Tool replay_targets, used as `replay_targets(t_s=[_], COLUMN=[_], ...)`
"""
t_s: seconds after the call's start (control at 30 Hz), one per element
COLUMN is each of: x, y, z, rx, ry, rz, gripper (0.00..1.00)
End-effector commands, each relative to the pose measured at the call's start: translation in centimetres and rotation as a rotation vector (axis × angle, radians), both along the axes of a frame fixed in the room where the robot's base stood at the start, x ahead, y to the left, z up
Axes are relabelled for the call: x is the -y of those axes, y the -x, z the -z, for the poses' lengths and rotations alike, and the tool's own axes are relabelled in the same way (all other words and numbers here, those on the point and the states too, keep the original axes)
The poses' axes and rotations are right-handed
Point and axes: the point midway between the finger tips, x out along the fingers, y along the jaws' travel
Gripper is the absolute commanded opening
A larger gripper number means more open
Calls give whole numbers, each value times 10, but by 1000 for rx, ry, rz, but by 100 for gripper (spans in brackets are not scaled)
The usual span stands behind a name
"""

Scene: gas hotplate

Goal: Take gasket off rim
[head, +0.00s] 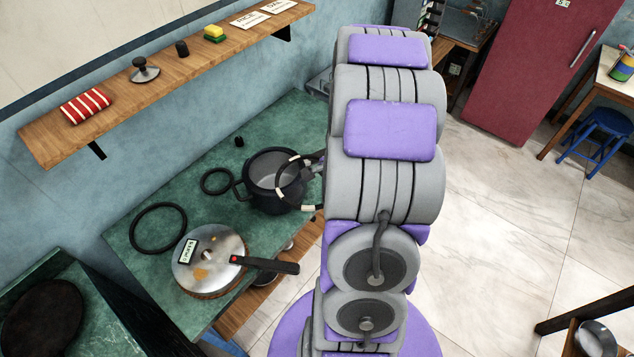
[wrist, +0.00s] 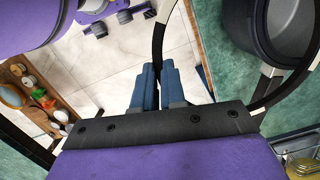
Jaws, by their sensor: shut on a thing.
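The gasket is a thin black ring with pale patches (head: 279,195), tilted at the right side of the dark pot (head: 262,194). My gripper (wrist: 158,70) is shut on the gasket's near side. In the wrist view the gasket (wrist: 158,38) runs up from the blue fingers and curves around on the right in front of the pot (wrist: 243,40). Much of the ring stands out beyond the pot's rim. I cannot tell whether its far part touches the rim. In the head view my arm hides most of the gripper.
On the green counter (head: 135,262) lie a large black ring (head: 134,228), a smaller black ring (head: 203,184) and a labelled metal lid (head: 215,270) with a black handle. A small black knob (head: 239,142) sits behind the pot. A wooden shelf (head: 110,122) runs above along the wall.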

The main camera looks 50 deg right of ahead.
Motion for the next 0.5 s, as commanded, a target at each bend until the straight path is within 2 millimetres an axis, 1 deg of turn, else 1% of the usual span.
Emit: replay_targets(t_s=[0.03, 0.1, 0.2, 0.5], x=[0, 0, 0, 1], y=[6, 12, 16, 17], z=[-1, -1, -3, -16], rx=[-1, -1, -1, -1], ry=[-1, -1, -1, -2], rz=[3, 2, 0, 0], gripper=[0, 0, 0, 0])
